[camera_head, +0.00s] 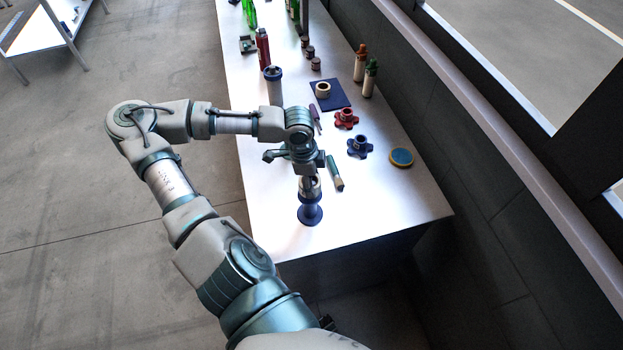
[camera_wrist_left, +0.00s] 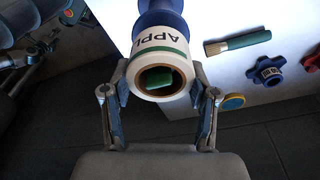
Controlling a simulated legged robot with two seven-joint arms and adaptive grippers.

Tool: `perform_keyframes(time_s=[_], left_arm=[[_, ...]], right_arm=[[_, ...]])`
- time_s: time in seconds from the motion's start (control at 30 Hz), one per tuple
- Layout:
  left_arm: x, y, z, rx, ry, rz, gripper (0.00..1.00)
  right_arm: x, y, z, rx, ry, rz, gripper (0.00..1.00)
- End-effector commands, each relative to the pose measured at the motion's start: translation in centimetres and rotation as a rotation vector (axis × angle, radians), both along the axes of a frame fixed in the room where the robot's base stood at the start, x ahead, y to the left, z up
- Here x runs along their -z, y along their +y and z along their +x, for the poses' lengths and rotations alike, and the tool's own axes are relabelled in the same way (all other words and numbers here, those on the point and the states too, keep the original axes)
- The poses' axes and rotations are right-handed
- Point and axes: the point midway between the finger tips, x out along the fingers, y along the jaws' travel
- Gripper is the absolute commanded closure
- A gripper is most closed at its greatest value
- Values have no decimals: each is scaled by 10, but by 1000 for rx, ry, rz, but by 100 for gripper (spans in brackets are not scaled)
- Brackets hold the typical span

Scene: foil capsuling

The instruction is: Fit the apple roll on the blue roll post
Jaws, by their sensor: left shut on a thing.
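The apple roll (camera_wrist_left: 160,42) is white with green bands and black letters reading "APPL". It sits between the two fingers of my left gripper (camera_wrist_left: 160,82), which is shut on it. In the head view my left gripper (camera_head: 309,177) is directly over the blue roll post (camera_head: 310,214), with the roll (camera_head: 310,187) at the post's top. The post (camera_wrist_left: 158,8) also shows behind the roll in the wrist view. Something green shows inside the roll's bore. I cannot tell whether the roll is seated on the post or just above it.
A green-handled brush (camera_head: 334,174) lies close to the right of the post. Blue (camera_head: 360,147) and red (camera_head: 346,118) knobs and a yellow-blue disc (camera_head: 401,157) lie farther right. A second pale roll (camera_head: 323,88) rests on a blue mat (camera_head: 334,101). The table's near edge is close to the post.

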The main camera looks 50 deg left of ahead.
Motion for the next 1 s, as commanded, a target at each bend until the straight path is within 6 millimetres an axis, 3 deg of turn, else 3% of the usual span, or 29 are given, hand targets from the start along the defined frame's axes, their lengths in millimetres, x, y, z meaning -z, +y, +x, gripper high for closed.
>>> perform_keyframes(time_s=[0.9, 0.93, 1.0], left_arm=[[23, 0, 0, 0, 0, 0, 76], [23, 0, 0, 0, 0, 0, 39], [23, 0, 0, 0, 0, 0, 21]], right_arm=[[5, 0, -1, 0, 2, 0, 30], [5, 0, -1, 0, 2, 0, 30], [5, 0, -1, 0, 2, 0, 30]])
